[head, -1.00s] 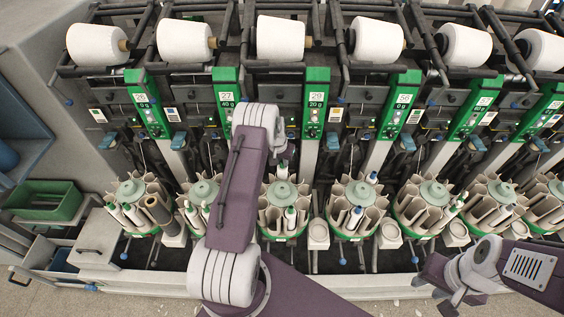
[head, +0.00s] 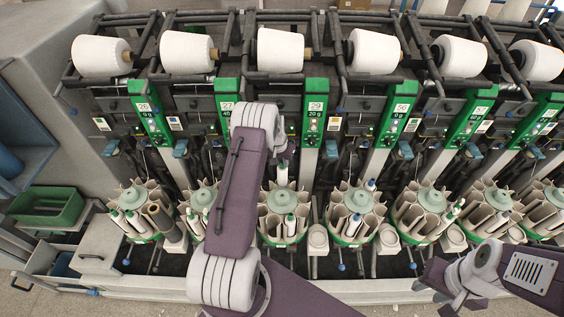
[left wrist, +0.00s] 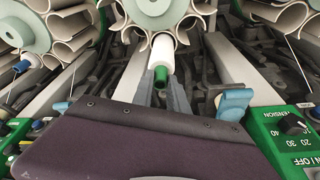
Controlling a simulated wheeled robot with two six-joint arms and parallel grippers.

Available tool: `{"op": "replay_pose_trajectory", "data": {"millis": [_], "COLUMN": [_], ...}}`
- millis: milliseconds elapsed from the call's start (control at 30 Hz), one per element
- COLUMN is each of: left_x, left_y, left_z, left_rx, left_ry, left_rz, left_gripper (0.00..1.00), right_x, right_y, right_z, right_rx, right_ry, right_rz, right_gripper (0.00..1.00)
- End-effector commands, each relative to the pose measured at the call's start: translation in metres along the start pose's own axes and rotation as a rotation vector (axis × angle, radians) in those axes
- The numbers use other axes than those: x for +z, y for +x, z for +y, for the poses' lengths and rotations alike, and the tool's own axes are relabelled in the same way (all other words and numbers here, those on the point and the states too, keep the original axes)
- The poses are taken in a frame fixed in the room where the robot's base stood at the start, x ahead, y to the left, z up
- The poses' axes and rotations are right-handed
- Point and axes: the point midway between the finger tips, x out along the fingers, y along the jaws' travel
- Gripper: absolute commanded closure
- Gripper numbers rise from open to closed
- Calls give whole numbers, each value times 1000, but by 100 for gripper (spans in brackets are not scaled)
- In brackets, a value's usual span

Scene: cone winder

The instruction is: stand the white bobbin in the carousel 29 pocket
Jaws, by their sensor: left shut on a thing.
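My left gripper (left wrist: 164,90) is shut on the white bobbin (left wrist: 161,52), around its green tip, in the left wrist view. In the head view the white bobbin (head: 282,174) hangs below the gripper (head: 282,150), roughly upright, over the back of the carousel 29 (head: 283,237), under the green panel marked 29 (head: 315,107). The bobbin's far end overlaps the hub and curved pocket walls in the wrist view. I cannot tell whether it is inside a pocket. My right gripper (head: 446,288) is at the lower right, far from the carousel; its fingers are unclear.
Carousel 29 also holds a bobbin (head: 290,224) at its front. Similar carousels stand on both sides, one at right (head: 355,238). Blue levers (left wrist: 234,104) and a tension panel (left wrist: 293,135) lie near the left gripper. A green bin (head: 47,205) is at left.

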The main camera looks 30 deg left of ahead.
Motion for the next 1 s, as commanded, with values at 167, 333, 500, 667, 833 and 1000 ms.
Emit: {"op": "replay_pose_trajectory", "data": {"millis": [167, 333, 500, 667, 833, 1000], "left_x": [-6, -10, -12, -12, -13, -18], "left_y": [-18, -35, -43, -41, -47, -63], "left_z": [0, 0, 0, 0, 0, 0], "left_rx": [0, -1, 0, 0, 0, -1], "left_ry": [0, 0, 0, 0, 0, 1], "left_rz": [2, 3, 1, 1, 1, 2], "left_gripper": [100, 100, 100, 100, 100, 100], "right_x": [-1, -2, -3, -3, -3, -4], "right_y": [-12, -22, -26, -25, -28, -39], "right_z": [0, 0, 0, 0, -1, -1], "right_rx": [0, 0, 0, 0, 0, 0], "right_ry": [0, 0, 0, 0, 0, 0], "right_rz": [0, 0, 0, 0, 0, 0], "right_gripper": [64, 64, 64, 64, 64, 64]}}
